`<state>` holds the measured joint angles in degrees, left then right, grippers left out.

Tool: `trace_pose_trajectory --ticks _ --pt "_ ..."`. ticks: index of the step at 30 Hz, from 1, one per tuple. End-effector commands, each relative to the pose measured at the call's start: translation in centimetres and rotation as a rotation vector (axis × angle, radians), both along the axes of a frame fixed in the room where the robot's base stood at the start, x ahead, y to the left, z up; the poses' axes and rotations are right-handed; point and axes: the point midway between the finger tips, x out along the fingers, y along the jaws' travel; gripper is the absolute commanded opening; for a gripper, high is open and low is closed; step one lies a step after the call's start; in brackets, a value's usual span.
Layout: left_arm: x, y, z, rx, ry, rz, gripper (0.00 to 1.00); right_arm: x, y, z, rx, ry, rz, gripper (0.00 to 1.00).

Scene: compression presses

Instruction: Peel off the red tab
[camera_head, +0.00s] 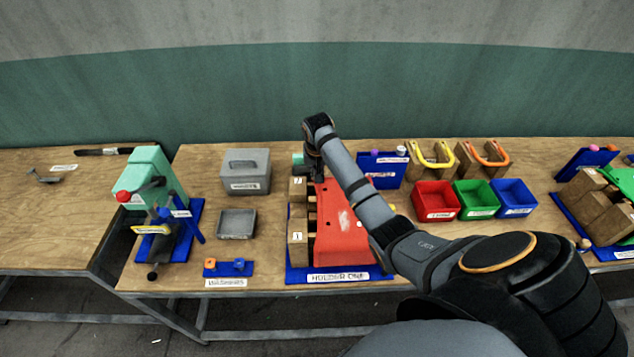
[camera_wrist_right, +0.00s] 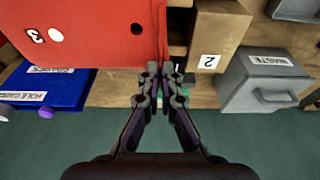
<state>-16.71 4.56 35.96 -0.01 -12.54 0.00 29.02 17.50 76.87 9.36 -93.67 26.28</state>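A large red piece (camera_head: 340,235) lies on the blue base labelled HOLDER ONE (camera_head: 300,273), beside wooden blocks (camera_head: 298,222). In the right wrist view the red piece (camera_wrist_right: 85,30) shows a 3 and a dark hole, and a narrow red edge (camera_wrist_right: 162,40) runs down beside a wooden block (camera_wrist_right: 215,40) marked 2. My right gripper (camera_wrist_right: 163,72) is at the end of this edge, its fingers close together with a narrow gap. Whether they pinch the red edge is unclear. In the head view the wrist hides the fingertips. My left gripper is out of view.
A grey waste box (camera_head: 246,170) and a grey tray (camera_head: 237,223) stand left of the holder. A teal press (camera_head: 150,180) is farther left. Red, green and blue bins (camera_head: 437,199) stand right of my arm. A blue board (camera_head: 383,168) is behind the holder.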

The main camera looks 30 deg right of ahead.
Motion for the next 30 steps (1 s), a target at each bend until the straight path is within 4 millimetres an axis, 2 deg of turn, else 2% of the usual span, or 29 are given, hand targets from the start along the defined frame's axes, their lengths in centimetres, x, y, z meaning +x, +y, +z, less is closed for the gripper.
trace_pose_trajectory --ticks 10,19,30 --pt "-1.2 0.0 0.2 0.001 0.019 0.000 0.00 0.0 0.0 0.7 -0.001 -0.001 0.000 0.00" --pt "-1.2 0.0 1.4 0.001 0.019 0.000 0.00 0.0 0.0 3.5 0.000 -0.002 0.000 0.00" --pt "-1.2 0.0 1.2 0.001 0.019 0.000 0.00 0.0 0.0 6.0 -0.001 -0.001 0.000 0.00"
